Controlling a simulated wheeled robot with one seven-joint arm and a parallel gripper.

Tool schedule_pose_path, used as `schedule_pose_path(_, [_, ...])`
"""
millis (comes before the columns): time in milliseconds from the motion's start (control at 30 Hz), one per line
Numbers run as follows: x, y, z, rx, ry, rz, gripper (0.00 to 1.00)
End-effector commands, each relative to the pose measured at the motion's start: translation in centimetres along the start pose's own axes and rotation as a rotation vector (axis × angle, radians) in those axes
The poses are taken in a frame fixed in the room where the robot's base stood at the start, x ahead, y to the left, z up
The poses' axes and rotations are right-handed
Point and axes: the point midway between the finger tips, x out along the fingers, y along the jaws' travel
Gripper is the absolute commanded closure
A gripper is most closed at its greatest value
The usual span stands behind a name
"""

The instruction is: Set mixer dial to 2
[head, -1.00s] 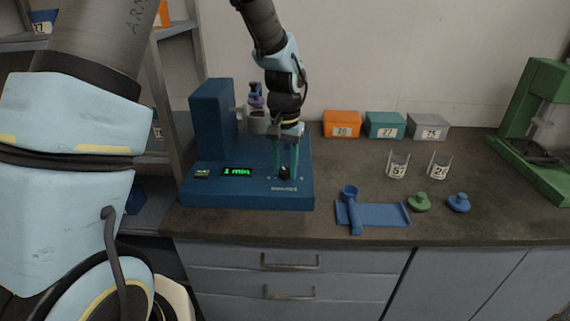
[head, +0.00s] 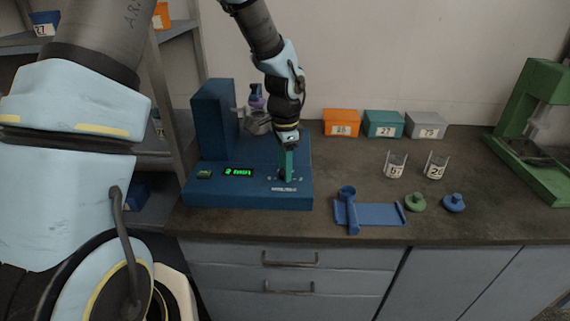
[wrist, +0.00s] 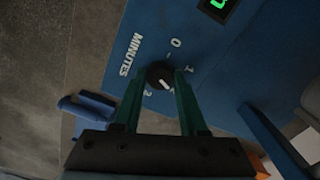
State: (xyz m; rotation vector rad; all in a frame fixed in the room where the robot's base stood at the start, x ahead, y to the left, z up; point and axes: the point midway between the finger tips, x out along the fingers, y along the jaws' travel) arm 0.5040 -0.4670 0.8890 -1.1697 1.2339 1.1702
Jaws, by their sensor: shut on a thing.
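The blue mixer (head: 212,120) stands at the left of the counter. Its black dial (wrist: 158,74) lies on the front panel, with 0, 1 and 3 readable around it in the wrist view. The dial's white mark points down and right, between 1 and 3, where the label is hidden by a finger. My gripper (head: 285,178) has its green fingers shut on the dial, one on each side in the wrist view. The green display (head: 238,171) starts with what looks like a 2; the rest is blurred.
Orange (head: 341,122), teal (head: 384,124) and grey (head: 426,125) boxes stand along the wall. Two labelled glass cups (head: 395,166), a blue tray (head: 377,214), a green knob (head: 415,202) and a blue knob (head: 453,203) lie right of the mixer. A green machine (head: 535,110) stands far right.

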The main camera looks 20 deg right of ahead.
Motion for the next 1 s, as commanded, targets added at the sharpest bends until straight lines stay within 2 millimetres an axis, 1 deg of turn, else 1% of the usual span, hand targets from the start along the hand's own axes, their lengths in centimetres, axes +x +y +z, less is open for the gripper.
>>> schedule_pose_path(300, [-0.12,-0.07,-0.07,0.105,0.002,-0.002,1.0])
schedule_pose_path(800, [-0.07,-0.06,-0.09,0.122,0.002,-0.002,1.0])
schedule_pose_path(833, [-0.07,-0.06,-0.09,0.122,0.002,-0.002,0.56])
schedule_pose_path(1000, [-0.05,-0.03,-0.06,0.121,0.001,-0.001,0.37])
